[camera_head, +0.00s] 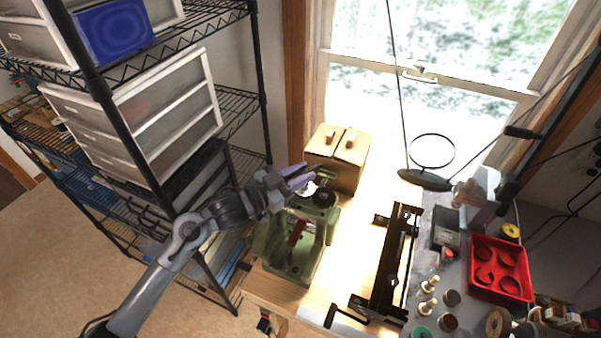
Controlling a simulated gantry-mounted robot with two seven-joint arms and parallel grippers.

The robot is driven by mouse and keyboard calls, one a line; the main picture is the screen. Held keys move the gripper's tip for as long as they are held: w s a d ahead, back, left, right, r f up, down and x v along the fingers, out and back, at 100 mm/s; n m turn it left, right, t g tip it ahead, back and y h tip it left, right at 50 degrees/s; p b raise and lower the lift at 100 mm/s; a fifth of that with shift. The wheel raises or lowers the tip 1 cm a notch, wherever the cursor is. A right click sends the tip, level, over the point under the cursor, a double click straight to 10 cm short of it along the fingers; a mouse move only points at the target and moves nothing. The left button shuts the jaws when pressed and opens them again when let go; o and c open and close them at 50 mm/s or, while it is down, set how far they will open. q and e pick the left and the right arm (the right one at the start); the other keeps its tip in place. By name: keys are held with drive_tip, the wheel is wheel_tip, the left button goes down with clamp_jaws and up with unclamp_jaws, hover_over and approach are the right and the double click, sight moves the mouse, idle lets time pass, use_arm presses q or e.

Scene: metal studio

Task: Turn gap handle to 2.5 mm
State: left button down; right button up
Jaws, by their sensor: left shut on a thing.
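A green machine (273,245) stands on the near end of the wooden bench. A red-handled part (296,232) shows in its middle, and a dark round knob (324,197) is at its upper right. My left gripper (300,179), with purple fingers, comes in from the left at the top of the machine. It is shut on the gap handle there; the fingers and wrist hide most of the handle. Any gap scale is too small to read. My right gripper is not in view.
A wooden box (346,174) stands just behind the machine. A black metal tool (394,265) lies to its right. A red tray (497,270) and small jars are on the grey bench at right. Wire shelves with drawers (150,125) rise close on the left.

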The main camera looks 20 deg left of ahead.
use_arm(q)
drive_tip(key=c, duration=1.1)
unclamp_jaws()
drive_tip(key=shift+s+a+f, duration=0.1)
drive_tip(key=shift+s+a, duration=0.25)
drive_tip(key=shift+s, duration=0.15)
drive_tip(key=shift+b+v, duration=1.2)
drive_tip(key=shift+v, duration=3.55)
